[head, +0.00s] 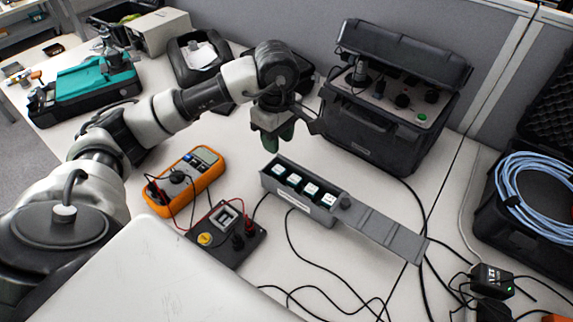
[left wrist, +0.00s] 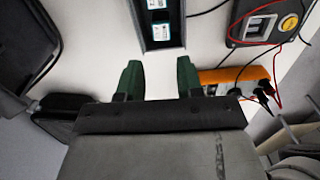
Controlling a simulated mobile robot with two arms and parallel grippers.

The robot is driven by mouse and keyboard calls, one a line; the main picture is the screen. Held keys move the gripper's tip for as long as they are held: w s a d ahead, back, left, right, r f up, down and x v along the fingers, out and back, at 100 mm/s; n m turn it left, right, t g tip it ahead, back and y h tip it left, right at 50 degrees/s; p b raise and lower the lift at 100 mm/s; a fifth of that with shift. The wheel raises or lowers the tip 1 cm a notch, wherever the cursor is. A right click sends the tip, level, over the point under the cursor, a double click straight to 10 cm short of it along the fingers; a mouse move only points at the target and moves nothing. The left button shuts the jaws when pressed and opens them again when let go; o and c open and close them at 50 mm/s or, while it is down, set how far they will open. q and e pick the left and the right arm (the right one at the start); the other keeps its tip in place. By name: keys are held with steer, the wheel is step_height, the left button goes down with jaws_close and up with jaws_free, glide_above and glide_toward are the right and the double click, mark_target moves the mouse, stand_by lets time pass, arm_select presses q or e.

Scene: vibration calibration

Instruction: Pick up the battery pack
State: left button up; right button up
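The long grey case (head: 300,208) with several white-and-teal cells in a row looks like the battery pack. It lies on the white table in the middle of the head view, its flat lid (head: 385,232) extending to the right. In the left wrist view, one end of the case (left wrist: 178,42) and two cells show at the top. My left gripper (head: 285,138) has green fingertips and hangs above the table, just behind the case's left end. In the left wrist view the fingertips (left wrist: 158,80) are apart with nothing between them. My right gripper is not in view.
An orange multimeter (head: 183,180) and a dark terminal box (head: 225,238) with leads lie left of the case. A black instrument case (head: 380,130) stands behind it. Black cables cross the table in front. A blue cable coil (head: 535,190) sits at the right.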

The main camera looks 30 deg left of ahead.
mark_target(278, 169)
arm_select(q)
steer(key=f, duration=0.3)
steer(key=shift+s+f, duration=0.3)
steer(key=shift+f, duration=0.1)
steer(key=shift+w+f, duration=0.15)
steer(key=shift+f, duration=0.45)
step_height(278, 169, down, 4)
steer(key=shift+f, duration=0.2)
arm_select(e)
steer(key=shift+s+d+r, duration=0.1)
